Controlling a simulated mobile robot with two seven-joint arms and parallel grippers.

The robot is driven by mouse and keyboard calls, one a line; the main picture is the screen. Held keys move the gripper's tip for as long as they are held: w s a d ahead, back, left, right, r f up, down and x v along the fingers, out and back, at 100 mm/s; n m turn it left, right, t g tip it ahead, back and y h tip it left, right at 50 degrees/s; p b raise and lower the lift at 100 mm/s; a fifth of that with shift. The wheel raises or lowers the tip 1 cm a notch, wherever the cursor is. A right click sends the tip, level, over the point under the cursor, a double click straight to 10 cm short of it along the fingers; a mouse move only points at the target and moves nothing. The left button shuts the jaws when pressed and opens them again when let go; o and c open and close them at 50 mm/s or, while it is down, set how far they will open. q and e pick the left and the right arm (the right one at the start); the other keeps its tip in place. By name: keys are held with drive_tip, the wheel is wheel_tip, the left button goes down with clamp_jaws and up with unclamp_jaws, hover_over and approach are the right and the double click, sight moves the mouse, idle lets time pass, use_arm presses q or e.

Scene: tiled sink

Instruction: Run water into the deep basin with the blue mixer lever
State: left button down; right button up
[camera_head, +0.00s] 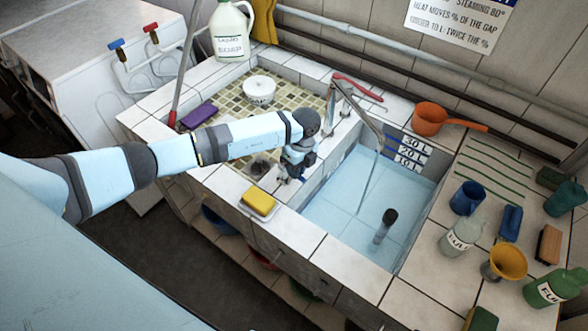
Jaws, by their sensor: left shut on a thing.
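The deep basin (340,196) has light blue tiles and is at the centre right. A metal spout (362,118) reaches over it, and a thin stream of water (367,182) falls from its tip into the basin. A plate (403,150) marked 30 L, 20 L and 10 L is on the basin's back wall. My left gripper (290,172) is shut at the basin's left rim, against a small blue part (307,160) that appears to be the blue mixer lever. The gripper hides most of it. A red lever (356,87) shows behind the spout. My right gripper is not in view.
A dark upright pipe (385,226) stands in the basin. A yellow sponge (258,202) lies on the front rim. An orange dipper (430,119) is behind the basin. The right counter holds a blue mug (467,198), a yellow funnel (504,263) and bottles. A shallow basin (226,98) is left.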

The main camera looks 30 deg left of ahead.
use_arm(q)
drive_tip(key=shift+w+n, duration=0.35)
drive_tip(key=shift+n, duration=0.45)
drive_tip(key=c, duration=1.1)
unclamp_jaws()
drive_tip(key=shift+w+d+r+b, duration=0.1)
drive_tip(key=shift+w+r+b, duration=0.3)
drive_tip(key=shift+r, duration=1.85)
drive_tip(key=shift+w+d+r+b, duration=0.15)
drive_tip(key=shift+w+r, duration=0.3)
drive_tip(key=shift+r, duration=1.85)
drive_tip(key=shift+w+a+r+b, duration=0.1)
drive_tip(key=shift+w+r+b, duration=0.3)
drive_tip(key=shift+r, duration=1.85)
drive_tip(key=shift+d, duration=0.1)
